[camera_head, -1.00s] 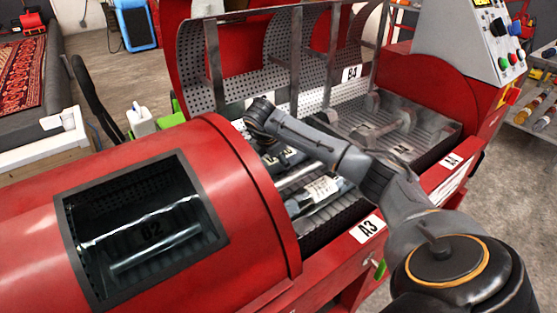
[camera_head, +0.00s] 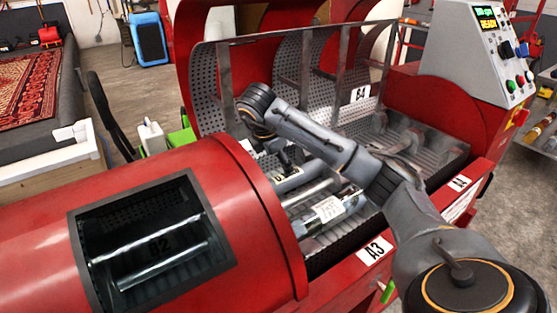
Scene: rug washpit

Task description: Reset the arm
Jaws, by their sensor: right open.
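My right arm (camera_head: 330,150) reaches in from the lower right, over the open trough of the red machine. Its wrist is bent down, and the right gripper (camera_head: 285,158) hangs below it, small and dark, partly hidden by my arm. The gripper is open. I cannot make out anything between its fingers. A bar with a white label (camera_head: 328,208) lies in the trough below my forearm. My left gripper is not in view.
The red drum cover (camera_head: 150,240) with a dark window closes the left side. A perforated curved guard (camera_head: 215,95) with uprights stands behind my arm. A control box (camera_head: 480,50) stands at the right. A patterned rug (camera_head: 30,90) lies at the far left.

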